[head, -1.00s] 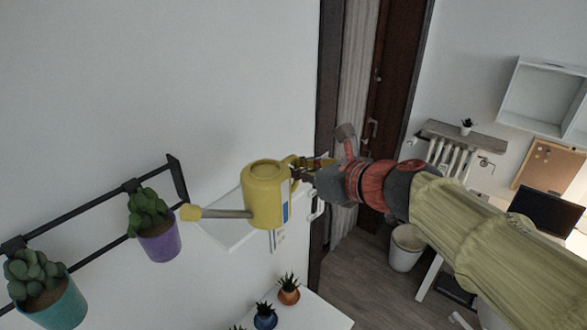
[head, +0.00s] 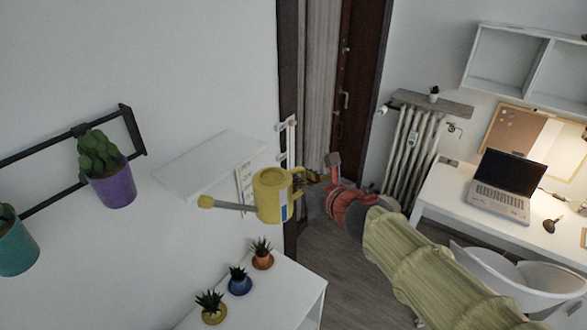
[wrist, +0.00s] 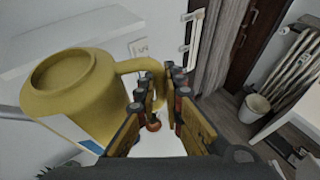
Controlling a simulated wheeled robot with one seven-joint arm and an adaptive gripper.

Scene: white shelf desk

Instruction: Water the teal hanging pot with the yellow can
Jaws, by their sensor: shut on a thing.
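The yellow watering can (head: 272,197) is held out by my gripper (head: 303,180), which is shut on its handle. In the wrist view the can (wrist: 75,100) fills the left side, with its handle between the fingers of my gripper (wrist: 168,95). The can looks roughly upright, its spout pointing left in the head view. The teal hanging pot (head: 17,246) is at the far left edge of the head view, partly cut off, with a succulent in it. The spout tip is well apart from it, to its right.
A purple pot (head: 112,187) hangs on the black rail (head: 130,128) between the teal pot and the can. A white wall shelf (head: 208,163) is behind the can. Below, several small potted plants stand on a white shelf desk (head: 290,290). A laptop desk is at right.

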